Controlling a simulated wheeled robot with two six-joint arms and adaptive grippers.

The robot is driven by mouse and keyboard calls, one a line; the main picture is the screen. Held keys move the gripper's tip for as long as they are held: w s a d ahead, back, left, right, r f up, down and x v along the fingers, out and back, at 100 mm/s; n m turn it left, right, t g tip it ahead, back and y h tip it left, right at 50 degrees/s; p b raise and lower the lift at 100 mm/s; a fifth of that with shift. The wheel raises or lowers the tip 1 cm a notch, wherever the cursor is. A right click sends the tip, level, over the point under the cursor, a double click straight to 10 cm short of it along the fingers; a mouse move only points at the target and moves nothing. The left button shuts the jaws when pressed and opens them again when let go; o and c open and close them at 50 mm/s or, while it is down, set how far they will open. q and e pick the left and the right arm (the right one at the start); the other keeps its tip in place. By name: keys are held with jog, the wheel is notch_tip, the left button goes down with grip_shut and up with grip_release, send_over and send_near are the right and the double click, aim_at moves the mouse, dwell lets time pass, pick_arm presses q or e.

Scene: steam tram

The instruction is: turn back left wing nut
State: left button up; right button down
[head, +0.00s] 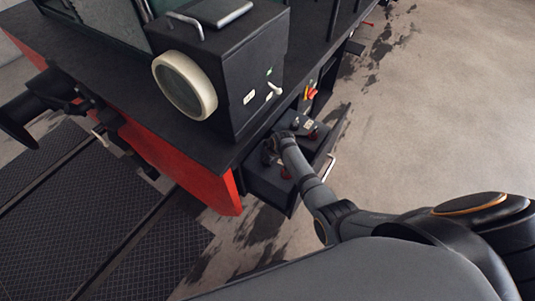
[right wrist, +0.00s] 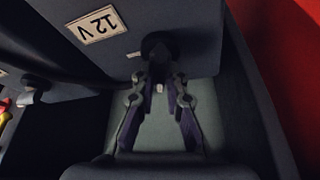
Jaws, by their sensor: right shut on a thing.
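My right gripper (head: 270,150) reaches from the right into the open dark box at the tram's side. In the right wrist view its fingers (right wrist: 160,66) close at their tips on a small dark round fastening (right wrist: 160,44). I take this for the left wing nut; its wings are hidden by the fingertips and shadow. It sits against a dark block with an upside-down "12 V" label (right wrist: 94,24). A small pale piece (right wrist: 159,88) shows between the fingers. My left gripper is not in view.
A black lamp housing (head: 250,70) with a round cream-rimmed lamp (head: 185,86) stands above on the running board. The red beam (head: 185,165) is just left of the open box. Red and yellow handles (head: 311,90) lie farther back. Concrete floor at the right is clear.

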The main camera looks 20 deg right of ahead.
jog(key=m+h+p, duration=0.1)
jog(key=m, duration=0.1)
jog(key=shift+a+r+m, duration=0.1)
jog(key=shift+m, duration=0.3)
jog(key=shift+m+h, duration=0.4)
jog(key=shift+m, duration=0.4)
jog(key=shift+f+m+h, duration=0.2)
jog(key=shift+m+h, duration=0.2)
jog(key=shift+m, duration=0.8)
pick_arm(q)
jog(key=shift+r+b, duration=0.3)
jog(key=shift+b, duration=0.15)
pick_arm(e)
jog(key=shift+m+h, duration=0.4)
jog(key=shift+m, duration=0.7)
jog(key=shift+g, duration=0.3)
jog(key=c, duration=1.4)
grip_release()
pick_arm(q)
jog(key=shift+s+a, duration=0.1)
pick_arm(e)
jog(key=shift+r, duration=0.1)
